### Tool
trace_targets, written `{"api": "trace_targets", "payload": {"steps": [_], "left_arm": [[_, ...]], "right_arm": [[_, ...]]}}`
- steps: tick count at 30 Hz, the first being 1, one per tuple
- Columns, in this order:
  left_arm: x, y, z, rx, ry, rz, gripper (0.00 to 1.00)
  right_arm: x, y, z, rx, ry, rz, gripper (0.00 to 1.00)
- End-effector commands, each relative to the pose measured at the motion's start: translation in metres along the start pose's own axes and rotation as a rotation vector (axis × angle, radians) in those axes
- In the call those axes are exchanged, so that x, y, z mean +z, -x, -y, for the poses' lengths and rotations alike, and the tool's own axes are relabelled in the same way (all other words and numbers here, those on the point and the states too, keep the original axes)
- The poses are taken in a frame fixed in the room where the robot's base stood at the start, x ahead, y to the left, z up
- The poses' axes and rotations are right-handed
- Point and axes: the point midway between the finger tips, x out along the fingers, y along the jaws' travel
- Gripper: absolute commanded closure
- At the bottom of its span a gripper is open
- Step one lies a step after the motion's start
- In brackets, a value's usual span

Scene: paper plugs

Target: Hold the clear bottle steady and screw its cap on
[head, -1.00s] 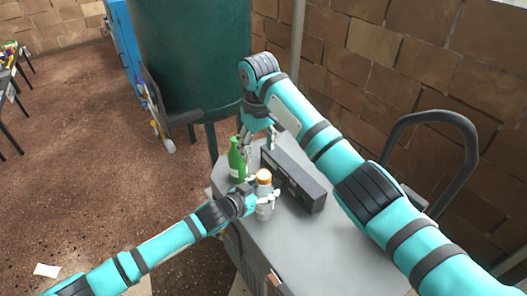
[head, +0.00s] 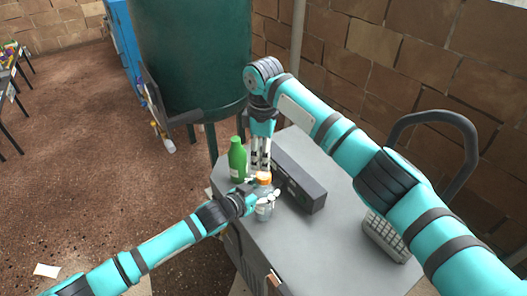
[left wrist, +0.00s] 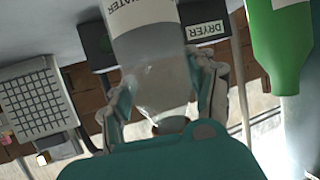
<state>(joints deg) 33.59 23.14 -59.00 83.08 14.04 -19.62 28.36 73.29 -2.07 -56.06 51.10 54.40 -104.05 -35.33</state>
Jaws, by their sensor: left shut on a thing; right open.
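The clear bottle (head: 264,209) stands upright on the grey cart top, with an orange cap (head: 263,177) at its top. My left gripper (head: 262,194) is shut around the bottle's upper body from the left. In the left wrist view the bottle (left wrist: 155,65) sits between my two fingers (left wrist: 165,103), with a label partly reading "WATER". My right gripper (head: 260,166) points down with fingers apart, its tips at or just above and behind the cap. I cannot tell whether they touch it. How far the cap is threaded is not visible.
A green bottle (head: 237,162) stands close on the left. A long dark box (head: 305,192) labelled "DRYER" lies just right and behind. A pale gridded device (head: 386,236) is farther right, partly under my right arm. The cart's front top (head: 300,250) is clear.

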Motion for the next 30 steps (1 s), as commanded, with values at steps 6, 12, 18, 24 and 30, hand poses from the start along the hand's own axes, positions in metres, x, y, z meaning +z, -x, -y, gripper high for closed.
{"api": "trace_targets", "payload": {"steps": [6, 12, 18, 24, 30], "left_arm": [[0.0, 0.0, 0.0, 0.0, 0.0, 0.0, 1.0], [0.0, 0.0, 0.0, 0.0, 0.0, 0.0, 1.0], [0.0, 0.0, 0.0, 0.0, 0.0, 0.0, 1.0], [0.0, 0.0, 0.0, 0.0, 0.0, 0.0, 1.0], [0.0, 0.0, 0.0, 0.0, 0.0, 0.0, 1.0]], "right_arm": [[0.001, -0.031, 0.001, -0.004, -0.003, 0.004, 0.42], [0.001, -0.06, 0.001, -0.003, -0.003, 0.003, 0.42], [0.001, -0.075, 0.0, -0.001, -0.002, 0.002, 0.42], [0.001, -0.077, 0.0, -0.001, -0.002, 0.001, 0.42], [0.001, -0.077, 0.0, -0.001, -0.002, 0.001, 0.54]]}}
